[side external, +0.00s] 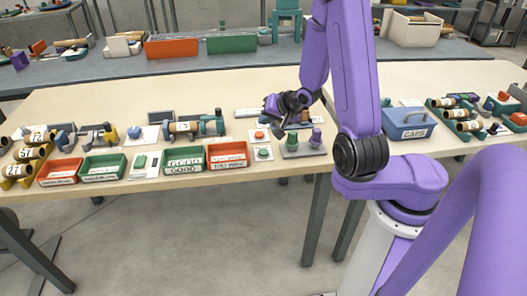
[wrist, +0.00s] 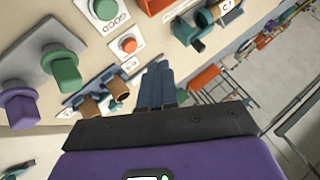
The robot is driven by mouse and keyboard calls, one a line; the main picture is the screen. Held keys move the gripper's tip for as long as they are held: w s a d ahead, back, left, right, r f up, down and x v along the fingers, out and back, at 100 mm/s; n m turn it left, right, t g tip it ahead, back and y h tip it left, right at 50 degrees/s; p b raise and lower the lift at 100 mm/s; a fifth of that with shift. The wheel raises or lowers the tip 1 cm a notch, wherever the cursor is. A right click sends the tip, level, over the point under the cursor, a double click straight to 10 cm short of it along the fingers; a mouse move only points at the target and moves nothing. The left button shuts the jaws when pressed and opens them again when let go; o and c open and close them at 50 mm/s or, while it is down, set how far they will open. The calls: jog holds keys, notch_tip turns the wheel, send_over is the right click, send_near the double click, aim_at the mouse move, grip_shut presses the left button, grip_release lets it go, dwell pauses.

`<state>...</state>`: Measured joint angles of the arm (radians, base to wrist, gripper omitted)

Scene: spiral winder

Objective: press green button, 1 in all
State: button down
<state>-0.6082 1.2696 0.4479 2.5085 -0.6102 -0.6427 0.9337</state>
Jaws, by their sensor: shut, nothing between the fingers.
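A round green button (side external: 263,153) sits on a small white plate near the table's front edge in the side external view. It also shows at the top of the wrist view (wrist: 104,9), partly cut by the frame edge. A similar plate with an orange button (side external: 259,134) lies just behind it; it shows in the wrist view too (wrist: 129,45). My gripper (side external: 280,123) is above the table, behind and right of the green button and apart from it. In the wrist view its fingers (wrist: 158,68) are together and empty. Another green button (side external: 140,161) is on a white plate farther left.
A grey base with a purple knob (side external: 316,138) and a green knob (side external: 292,141) stands right of the green button. A red bin (side external: 228,155) and a green bin (side external: 185,160) are to its left. A blue caps box (side external: 409,124) stands farther right.

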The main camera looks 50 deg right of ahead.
aim_at(266, 152)
jog(key=shift+f, duration=0.1)
jog(key=shift+f, duration=4.3)
jog(key=shift+f, duration=0.1)
jog(key=shift+f, duration=0.35)
jog(key=shift+f, duration=0.4)
jog(key=shift+r, duration=0.85)
jog(key=shift+r, duration=2.5)
